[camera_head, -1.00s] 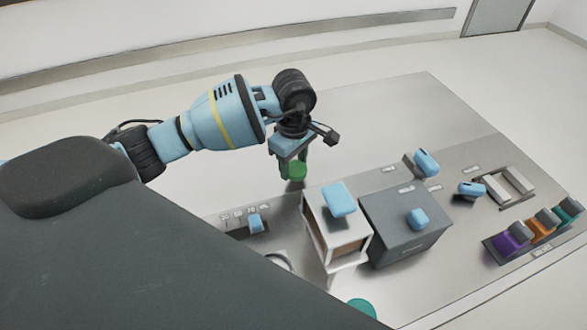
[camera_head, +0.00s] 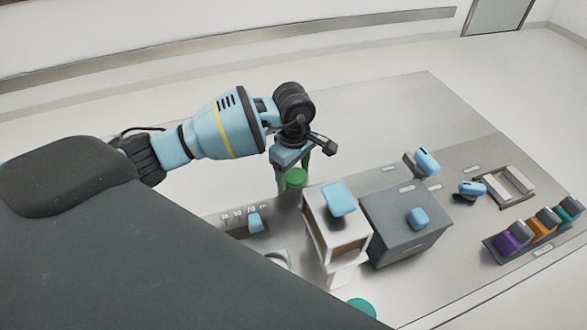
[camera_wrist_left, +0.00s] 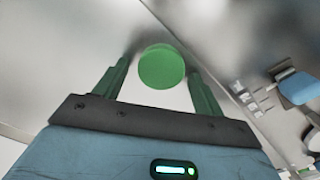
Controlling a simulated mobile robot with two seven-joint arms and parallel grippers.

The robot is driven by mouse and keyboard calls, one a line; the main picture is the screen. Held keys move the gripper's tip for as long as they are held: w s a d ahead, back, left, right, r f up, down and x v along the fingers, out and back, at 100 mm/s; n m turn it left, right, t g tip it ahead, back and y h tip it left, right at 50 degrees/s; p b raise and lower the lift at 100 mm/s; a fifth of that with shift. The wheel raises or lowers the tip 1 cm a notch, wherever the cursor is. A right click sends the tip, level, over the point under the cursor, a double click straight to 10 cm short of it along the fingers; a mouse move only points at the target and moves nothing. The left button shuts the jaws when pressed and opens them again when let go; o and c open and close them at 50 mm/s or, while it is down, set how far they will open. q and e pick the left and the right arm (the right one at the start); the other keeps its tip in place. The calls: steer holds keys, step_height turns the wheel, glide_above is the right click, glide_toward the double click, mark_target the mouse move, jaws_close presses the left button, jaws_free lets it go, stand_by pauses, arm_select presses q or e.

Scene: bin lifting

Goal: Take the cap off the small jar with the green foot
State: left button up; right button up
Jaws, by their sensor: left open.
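A round green disc (camera_head: 296,179) shows just below my left gripper (camera_head: 293,176) in the head view. In the left wrist view the disc (camera_wrist_left: 161,67) lies between the green fingertips of my left gripper (camera_wrist_left: 159,66), with a gap on each side. The gripper is open, and neither finger visibly touches the disc. What is under the disc is hidden, so I cannot tell whether it belongs to the jar. My right gripper is out of view.
A white open-fronted box (camera_head: 350,240) with a blue block (camera_head: 339,199) and a grey box (camera_head: 395,250) stand right of my left gripper. A teal disc (camera_head: 362,307) shows at the lower edge. The table's far part is clear.

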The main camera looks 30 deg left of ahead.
mark_target(293, 174)
arm_select(q)
steer(key=shift+r, duration=0.1)
step_height(293, 174, up, 12)
stand_by(0.5)
steer(key=shift+r, duration=0.1)
